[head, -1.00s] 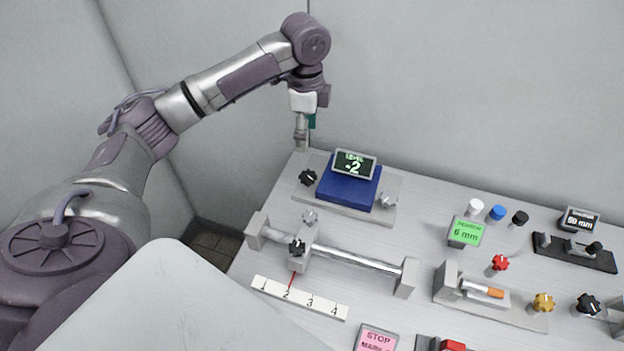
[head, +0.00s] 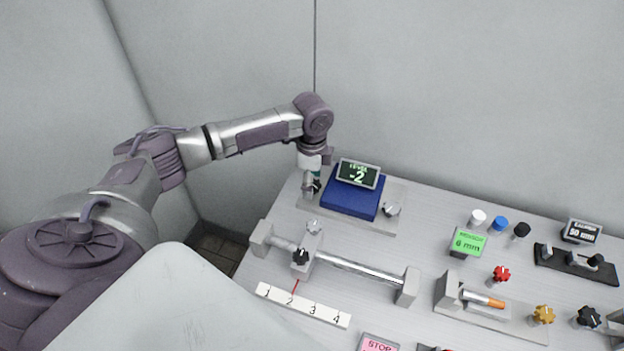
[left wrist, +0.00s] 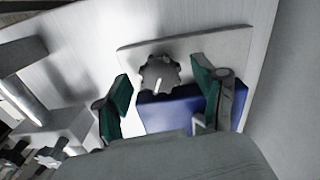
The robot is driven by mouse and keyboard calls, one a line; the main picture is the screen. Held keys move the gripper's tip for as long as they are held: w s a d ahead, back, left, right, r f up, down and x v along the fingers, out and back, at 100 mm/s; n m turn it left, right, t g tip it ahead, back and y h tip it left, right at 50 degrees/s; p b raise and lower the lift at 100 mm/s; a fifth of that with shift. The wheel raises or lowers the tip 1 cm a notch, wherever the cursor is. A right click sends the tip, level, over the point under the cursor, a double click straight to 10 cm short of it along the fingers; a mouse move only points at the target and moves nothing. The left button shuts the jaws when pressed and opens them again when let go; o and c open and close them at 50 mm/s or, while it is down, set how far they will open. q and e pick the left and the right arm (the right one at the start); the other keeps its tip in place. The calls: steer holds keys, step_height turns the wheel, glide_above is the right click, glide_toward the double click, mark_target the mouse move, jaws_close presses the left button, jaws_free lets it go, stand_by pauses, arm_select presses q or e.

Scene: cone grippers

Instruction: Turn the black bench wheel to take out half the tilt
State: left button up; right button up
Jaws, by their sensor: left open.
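The black wheel (left wrist: 160,76) is a lobed knob with a white mark, on a grey base plate (left wrist: 235,42) beside a blue block (left wrist: 172,110). In the head view the wheel (head: 317,186) is mostly hidden behind my left gripper (head: 309,190). The display (head: 358,174) on the blue block reads "LEVEL -2". My left gripper, in the wrist view (left wrist: 163,72), is open with its green-padded fingers to either side of the wheel. I cannot tell whether they touch it. My right gripper is not in view.
A silver wheel (head: 391,209) sits at the block's right corner. In front are a rail with a slider and black knob (head: 301,257) and a numbered scale (head: 303,305). Several knobs and fixtures fill the right side. A wall stands behind the bench.

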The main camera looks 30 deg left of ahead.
arm_select(q)
steer(key=c, duration=1.1)
steer(key=shift+r+n+p, duration=0.25)
steer(key=shift+n+p, duration=0.05)
steer(key=shift+p, duration=0.6)
steer(key=shift+c, duration=0.2)
steer(key=shift+n+p, duration=0.3)
steer(key=shift+p, duration=0.05)
steer(key=shift+f, duration=0.2)
steer(key=o, duration=1.1)
steer(key=shift+o, duration=0.2)
steer(key=shift+r, duration=0.1)
